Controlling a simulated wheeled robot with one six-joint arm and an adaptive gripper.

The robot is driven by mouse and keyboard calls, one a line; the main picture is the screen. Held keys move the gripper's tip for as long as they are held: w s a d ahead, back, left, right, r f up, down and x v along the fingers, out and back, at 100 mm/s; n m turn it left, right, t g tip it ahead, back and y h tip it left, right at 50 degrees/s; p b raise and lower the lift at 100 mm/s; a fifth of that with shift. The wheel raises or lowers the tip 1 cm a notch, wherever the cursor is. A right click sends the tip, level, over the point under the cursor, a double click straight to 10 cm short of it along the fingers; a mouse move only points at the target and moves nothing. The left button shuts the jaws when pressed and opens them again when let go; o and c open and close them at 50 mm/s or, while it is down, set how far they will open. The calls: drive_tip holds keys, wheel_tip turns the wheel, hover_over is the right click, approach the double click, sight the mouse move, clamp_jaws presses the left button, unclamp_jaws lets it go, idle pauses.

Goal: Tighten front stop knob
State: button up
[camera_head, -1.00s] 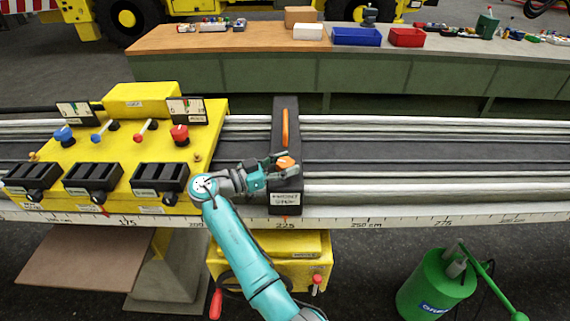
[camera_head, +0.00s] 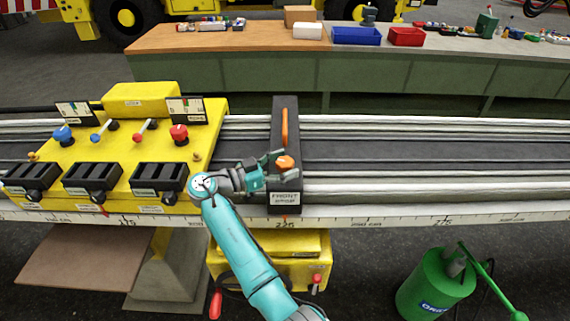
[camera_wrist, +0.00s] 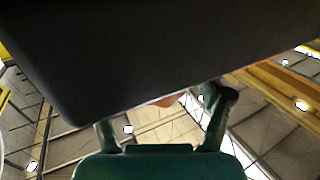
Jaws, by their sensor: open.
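The front stop is a black block (camera_head: 286,183) with a white label, standing across the rail. An orange knob (camera_head: 285,162) sits on its upper face, below a long orange handle (camera_head: 285,127). My gripper (camera_head: 281,166) is open at the knob, reaching in from the left, with fingers on the far and near sides. Contact with the knob cannot be told. In the wrist view the dark block (camera_wrist: 140,50) fills the top, and a sliver of the orange knob (camera_wrist: 172,99) shows between my spread fingers (camera_wrist: 160,122). Most of the knob is hidden there.
A yellow control panel (camera_head: 130,133) with levers and black boxes stands left on the rail. A scale strip (camera_head: 380,221) runs along the front edge. A green canister (camera_head: 437,285) stands on the floor at the right. The rail right of the stop is clear.

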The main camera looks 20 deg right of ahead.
drive_tip(key=s+a, duration=0.1)
drive_tip(key=a, duration=1)
drive_tip(key=shift+s+a, duration=0.3)
drive_tip(key=shift+a, duration=0.1)
